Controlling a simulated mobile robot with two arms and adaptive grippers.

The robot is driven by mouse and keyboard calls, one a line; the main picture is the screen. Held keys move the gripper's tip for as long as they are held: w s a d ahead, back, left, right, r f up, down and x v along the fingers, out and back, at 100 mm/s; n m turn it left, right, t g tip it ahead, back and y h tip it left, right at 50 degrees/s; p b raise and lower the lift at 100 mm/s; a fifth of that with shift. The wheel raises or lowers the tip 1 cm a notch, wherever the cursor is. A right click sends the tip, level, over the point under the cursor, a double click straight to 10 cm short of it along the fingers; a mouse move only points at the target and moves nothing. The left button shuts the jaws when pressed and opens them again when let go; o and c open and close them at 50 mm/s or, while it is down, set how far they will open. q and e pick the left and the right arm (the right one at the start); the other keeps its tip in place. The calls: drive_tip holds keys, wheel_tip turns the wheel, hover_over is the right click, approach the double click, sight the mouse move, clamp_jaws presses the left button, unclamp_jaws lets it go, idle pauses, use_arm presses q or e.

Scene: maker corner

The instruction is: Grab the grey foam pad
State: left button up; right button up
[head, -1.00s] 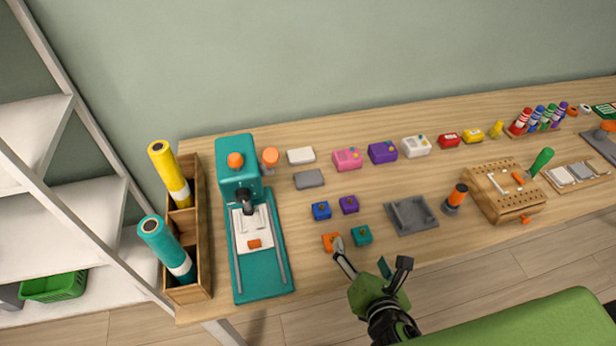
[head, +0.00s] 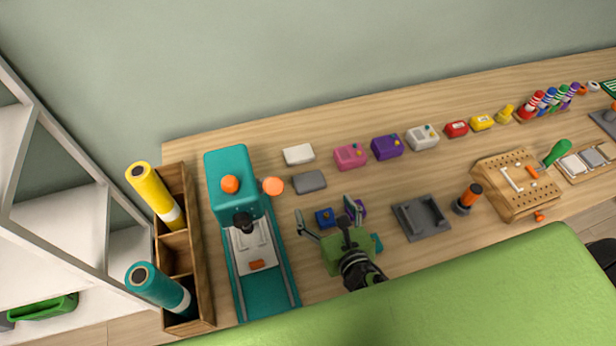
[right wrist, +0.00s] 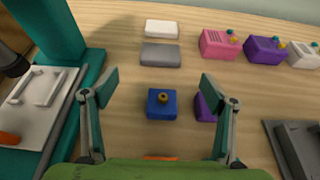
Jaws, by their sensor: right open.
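The grey foam pad (head: 309,182) lies flat on the wooden table, just in front of a white pad (head: 299,154). In the right wrist view the grey pad (right wrist: 161,55) lies ahead of the fingers, with nothing on it. My right gripper (head: 325,212) is open and empty above the table, nearer the front edge than the pad. In the right wrist view its fingers (right wrist: 154,92) stand wide apart around a blue block (right wrist: 162,104) seen below. My left gripper is not in view.
A teal press (head: 231,172) stands left of the pad. A purple block (right wrist: 205,107) is beneath the right finger. Pink (head: 350,156) and purple (head: 387,147) boxes stand to the right. A grey tray (head: 421,217) lies further right.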

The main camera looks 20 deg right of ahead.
sight(312, 187)
drive_tip(key=x, duration=0.4)
drive_tip(key=shift+x, duration=1.1)
drive_tip(key=x, duration=0.3)
drive_tip(key=shift+f+p, duration=0.3)
drive_tip(key=shift+w, duration=0.2)
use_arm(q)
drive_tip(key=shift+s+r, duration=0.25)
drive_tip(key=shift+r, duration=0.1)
use_arm(e)
drive_tip(key=shift+s, duration=0.1)
drive_tip(key=c, duration=0.8)
